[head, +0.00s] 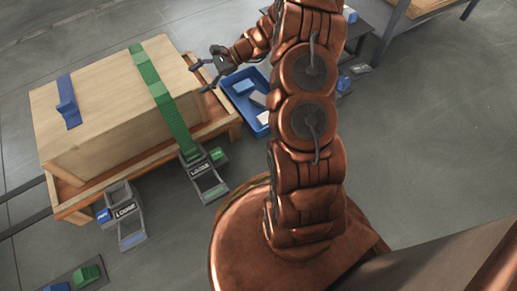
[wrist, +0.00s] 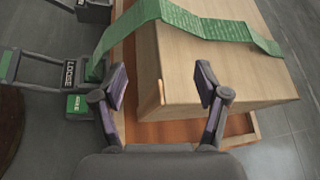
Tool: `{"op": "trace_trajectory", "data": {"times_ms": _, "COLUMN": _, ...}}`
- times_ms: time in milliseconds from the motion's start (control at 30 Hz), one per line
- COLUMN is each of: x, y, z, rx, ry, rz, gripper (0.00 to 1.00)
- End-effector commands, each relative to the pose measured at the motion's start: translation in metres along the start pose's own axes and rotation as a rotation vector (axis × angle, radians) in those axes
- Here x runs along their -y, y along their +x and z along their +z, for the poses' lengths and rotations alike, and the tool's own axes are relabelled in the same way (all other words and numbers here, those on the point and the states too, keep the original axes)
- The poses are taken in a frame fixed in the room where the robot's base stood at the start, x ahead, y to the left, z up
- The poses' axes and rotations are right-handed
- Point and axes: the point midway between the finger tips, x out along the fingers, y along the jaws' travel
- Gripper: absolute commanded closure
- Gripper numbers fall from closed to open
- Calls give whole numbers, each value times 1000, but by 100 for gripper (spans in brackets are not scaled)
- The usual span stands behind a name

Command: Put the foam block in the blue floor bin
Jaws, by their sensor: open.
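The blue floor bin (head: 240,107) stands on the floor beside the pallet, partly hidden behind my arm. Pale blocks (head: 243,87) lie in it; I cannot tell whether one is the foam block. My gripper (head: 201,77) is open, above the right end of the wooden crate, left of the bin. In the wrist view my gripper (wrist: 161,78) has its fingers wide apart with nothing held between them. A thin pale orange piece (wrist: 161,93) shows at the crate's edge between the fingers; I cannot tell what it is.
The large wooden crate (head: 95,100) sits on a wooden pallet (head: 75,205). A green strap (head: 160,85) crosses it, and a blue strap piece (head: 68,103) lies on top. Grey units marked LOOSE (head: 124,211) stand in front.

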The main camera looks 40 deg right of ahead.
Motion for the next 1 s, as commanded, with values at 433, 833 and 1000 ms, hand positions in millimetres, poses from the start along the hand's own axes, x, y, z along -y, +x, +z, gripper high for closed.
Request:
{"op": "trace_trajectory", "data": {"times_ms": 433, "x": -66, "y": 20, "z": 119, "rx": -19, "ry": -298, "rz": 317, "gripper": 26}}
{"op": "trace_trajectory", "data": {"times_ms": 833, "x": -144, "y": 8, "z": 188, "rx": -63, "ry": -556, "rz": 594, "gripper": 26}}
{"op": "trace_trajectory", "data": {"times_ms": 1000, "x": -177, "y": -5, "z": 208, "rx": -92, "ry": -663, "rz": 709, "gripper": 26}}
